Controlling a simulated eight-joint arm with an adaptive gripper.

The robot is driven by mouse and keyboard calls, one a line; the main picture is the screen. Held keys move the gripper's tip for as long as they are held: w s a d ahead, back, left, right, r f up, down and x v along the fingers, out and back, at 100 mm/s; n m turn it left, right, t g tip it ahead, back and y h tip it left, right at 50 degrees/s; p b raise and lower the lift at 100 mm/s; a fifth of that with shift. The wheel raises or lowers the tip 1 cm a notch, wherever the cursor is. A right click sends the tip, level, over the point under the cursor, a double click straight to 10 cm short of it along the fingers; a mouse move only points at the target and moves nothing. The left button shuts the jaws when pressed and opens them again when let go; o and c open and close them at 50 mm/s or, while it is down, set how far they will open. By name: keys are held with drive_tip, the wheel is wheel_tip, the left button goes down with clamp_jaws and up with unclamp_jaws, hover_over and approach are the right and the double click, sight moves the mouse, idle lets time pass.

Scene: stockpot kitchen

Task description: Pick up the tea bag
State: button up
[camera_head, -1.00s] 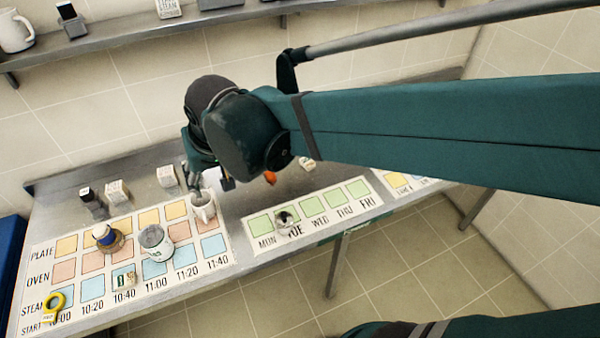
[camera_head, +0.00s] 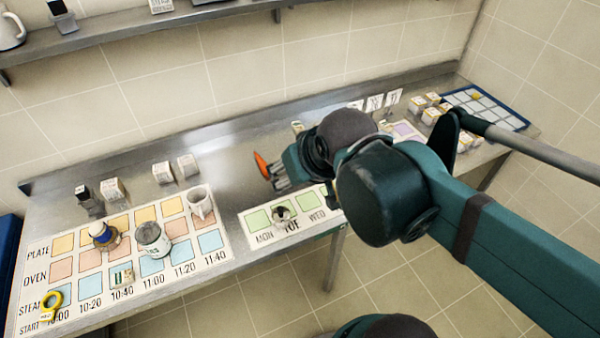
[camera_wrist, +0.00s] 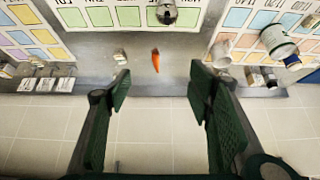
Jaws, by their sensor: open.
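I cannot tell for sure which thing is the tea bag. A small beige item (camera_wrist: 119,57) lies on the steel counter next to the left fingertip in the wrist view; in the head view a small beige item (camera_head: 297,127) shows behind my gripper. A flat white-and-green packet (camera_head: 122,275) lies on the STEAM row near 10:40. My gripper (camera_head: 276,178) is above the counter behind the weekday card. In the wrist view its fingers (camera_wrist: 160,82) are spread wide with nothing between them. An orange carrot-like thing (camera_wrist: 155,60) lies just beyond the fingertips.
The weekday card (camera_head: 261,238) holds a small metal item (camera_head: 281,216). The time chart (camera_head: 217,236) holds a white mug (camera_head: 200,201), a can (camera_head: 153,240), a jar (camera_head: 103,236) and a yellow tape roll (camera_head: 52,303). Small boxes (camera_head: 163,173) stand along the back. A blue-edged tray (camera_head: 519,122) is far right.

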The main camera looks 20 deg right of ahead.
drive_tip(key=shift+s+d, duration=0.35)
drive_tip(key=shift+d, duration=0.1)
drive_tip(key=shift+o, duration=0.5)
drive_tip(key=w+d+f+m+g, duration=0.2)
drive_tip(key=w+d+m, duration=0.15)
drive_tip(key=w, duration=0.55)
drive_tip(key=w+d+f+m+g, duration=0.25)
drive_tip(key=w+m, duration=0.25)
drive_tip(key=w, duration=0.3)
drive_tip(key=shift+w+d+f+m+g, duration=0.4)
drive_tip(key=shift+w+d+f+m, duration=0.95)
drive_tip(key=shift+w+f, duration=1.15)
drive_tip(key=shift+w+d+f+m+g, duration=0.45)
drive_tip(key=shift+w+d+f+m, duration=0.55)
drive_tip(key=shift+w+d+f, duration=1.4)
drive_tip(key=shift+w+d+f+m+g, duration=0.5)
drive_tip(key=shift+w+f+m, duration=1.1)
drive_tip(key=shift+f, duration=1.65)
drive_tip(key=shift+w+d+f+n, duration=0.1)
drive_tip(key=shift+w+f+n, duration=0.05)
drive_tip(key=shift+w+n, duration=0.25)
